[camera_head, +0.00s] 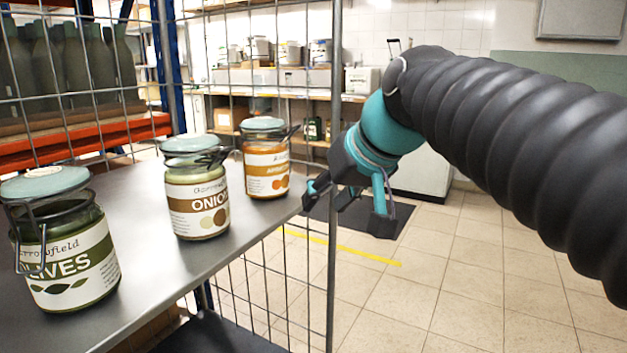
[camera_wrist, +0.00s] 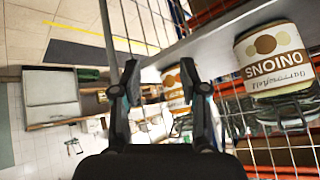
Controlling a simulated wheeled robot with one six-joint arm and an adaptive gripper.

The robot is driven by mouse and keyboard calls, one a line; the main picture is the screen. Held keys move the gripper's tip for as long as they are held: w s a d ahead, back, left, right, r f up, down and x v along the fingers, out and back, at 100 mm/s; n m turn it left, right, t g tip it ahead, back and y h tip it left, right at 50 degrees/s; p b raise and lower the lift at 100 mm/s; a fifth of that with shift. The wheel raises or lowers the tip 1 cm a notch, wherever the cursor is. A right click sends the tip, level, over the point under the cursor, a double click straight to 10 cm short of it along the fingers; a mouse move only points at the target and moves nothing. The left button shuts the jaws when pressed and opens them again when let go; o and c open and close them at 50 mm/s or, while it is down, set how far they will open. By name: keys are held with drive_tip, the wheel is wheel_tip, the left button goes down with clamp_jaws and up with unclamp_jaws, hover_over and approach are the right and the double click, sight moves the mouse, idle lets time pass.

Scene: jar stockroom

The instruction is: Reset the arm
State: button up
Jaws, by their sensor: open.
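My gripper (camera_head: 346,207) is in the middle of the head view, to the right of the shelf's end and outside the cage post. Its fingers are spread with nothing between them. In the wrist view my gripper (camera_wrist: 160,80) also shows open, the fingers apart. My arm comes in from the right, sleeved in black ribbed cover, with teal joints. In the wrist view the orange-labelled jar (camera_wrist: 174,84) shows beyond and between the fingers, not touched as far as I can tell.
A grey shelf (camera_head: 150,275) holds an olives jar (camera_head: 66,250), an onion jar (camera_head: 196,195) and an orange-labelled jar (camera_head: 266,165). A wire cage post (camera_head: 334,120) stands between the shelf and my gripper. Tiled floor (camera_head: 440,290) on the right is open.

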drive_tip(key=s+d+f+m+h+p, duration=0.1)
drive_tip(key=s+d+f+h+p, duration=0.1)
drive_tip(key=s+d+f, duration=0.4)
drive_tip(key=s+d+f+m+g+h+p, duration=0.1)
drive_tip(key=s+d+f+m+h+p, duration=0.1)
drive_tip(key=s+d+f, duration=0.5)
wheel_tip(320, 180, down, 5)
drive_tip(key=s+p, duration=0.1)
drive_tip(key=s, duration=0.1)
drive_tip(key=shift+s+d+h, duration=0.3)
drive_tip(key=shift+h, duration=0.1)
idle(0.5)
